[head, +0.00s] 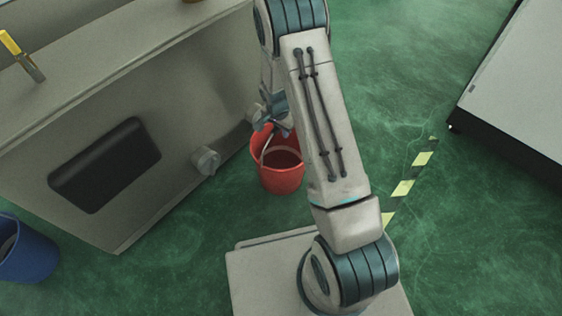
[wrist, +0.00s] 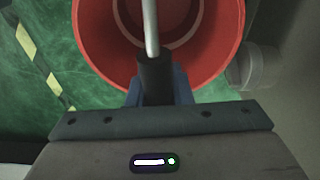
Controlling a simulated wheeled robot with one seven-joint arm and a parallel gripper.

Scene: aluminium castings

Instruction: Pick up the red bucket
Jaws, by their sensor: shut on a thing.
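The red bucket (head: 281,177) shows in the head view beside the grey cabinet, left of my arm. Its light handle stands up over the opening. My gripper (head: 268,116) is at the bucket's upper rim, at the handle, and partly hidden by my arm. In the wrist view the bucket (wrist: 101,55) fills the top middle, seen from above into its opening. My gripper (wrist: 158,80) there is shut on the bucket's handle. I cannot tell whether the bucket's base touches the floor.
The grey cabinet (head: 190,120) has a round knob (head: 206,160) close to the bucket's left. A blue bucket (head: 25,250) stands at the lower left. A yellow-handled tool (head: 22,55) lies on the cabinet top. Green floor (head: 400,60) is open at right, before a grey unit (head: 520,90).

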